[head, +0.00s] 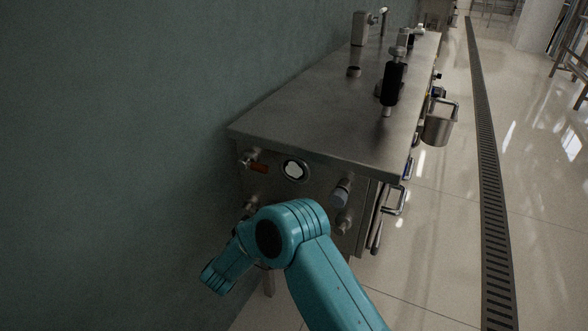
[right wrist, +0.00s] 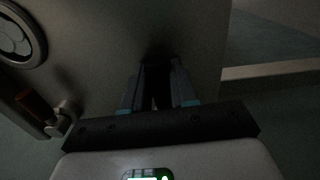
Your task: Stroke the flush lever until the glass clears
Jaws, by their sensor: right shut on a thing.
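The round sight glass (head: 293,170) sits in the end panel of the steel machine. It looks pale with a grey, uneven edge, and part of it shows in the right wrist view (right wrist: 15,38). In the right wrist view my right gripper (right wrist: 158,88) is shut on the flush lever, close against the panel below the glass. The lever is dark and mostly hidden between the fingers. In the head view my teal right arm covers the gripper and the lever. My left gripper is in neither view.
A blue-grey knob (head: 341,192) stands out at the right of the panel. A dark-handled fitting (head: 393,82) stands on the steel top (head: 320,120). A bucket (head: 438,125) hangs at the right side.

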